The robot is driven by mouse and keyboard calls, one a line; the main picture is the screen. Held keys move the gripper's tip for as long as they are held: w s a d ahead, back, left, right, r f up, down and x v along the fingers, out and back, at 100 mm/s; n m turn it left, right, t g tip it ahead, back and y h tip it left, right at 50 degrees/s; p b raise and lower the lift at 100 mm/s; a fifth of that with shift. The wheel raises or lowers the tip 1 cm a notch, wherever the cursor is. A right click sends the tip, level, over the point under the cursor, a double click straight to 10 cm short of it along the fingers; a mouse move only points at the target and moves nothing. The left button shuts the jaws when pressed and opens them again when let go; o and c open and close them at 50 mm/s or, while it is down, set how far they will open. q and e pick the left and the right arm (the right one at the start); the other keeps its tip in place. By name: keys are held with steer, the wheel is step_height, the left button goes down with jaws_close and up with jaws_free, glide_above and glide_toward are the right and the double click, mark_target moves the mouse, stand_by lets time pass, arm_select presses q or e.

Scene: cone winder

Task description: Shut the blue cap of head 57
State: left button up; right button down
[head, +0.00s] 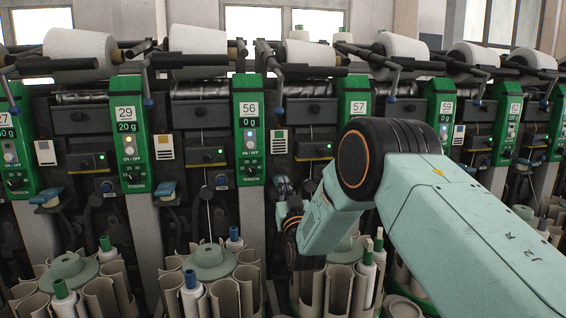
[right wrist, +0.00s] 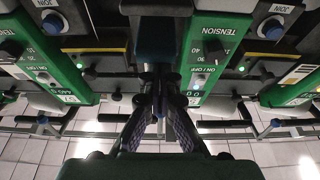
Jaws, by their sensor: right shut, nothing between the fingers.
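The green panel numbered 57 (head: 354,100) stands right of centre in the head view, its lower part behind my right arm. I cannot pick out head 57's blue cap for certain in the head view. My right gripper (head: 284,187) points at the machine between panels 56 and 57. In the right wrist view my right gripper (right wrist: 158,80) is shut and empty. A dark blue piece (right wrist: 162,35), possibly the cap, lies just beyond its fingertips; I cannot tell whether they touch. My left gripper is not in view.
Panel 56 (head: 249,130) is left of my gripper and panel 59 (head: 440,110) is to the right. A blue-grey cap (head: 167,190) shows further left. Yarn cones (head: 198,45) sit along the top. Bobbin magazines (head: 208,262) stand below, close to my arm.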

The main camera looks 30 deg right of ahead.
steer(key=shift+s+f, duration=0.1)
steer(key=shift+f, duration=0.25)
steer(key=s+a, duration=0.3)
steer(key=s, duration=0.9)
steer(key=shift+s+a+r, duration=0.15)
steer(key=shift+s+a, duration=0.05)
steer(key=shift+s, duration=0.15)
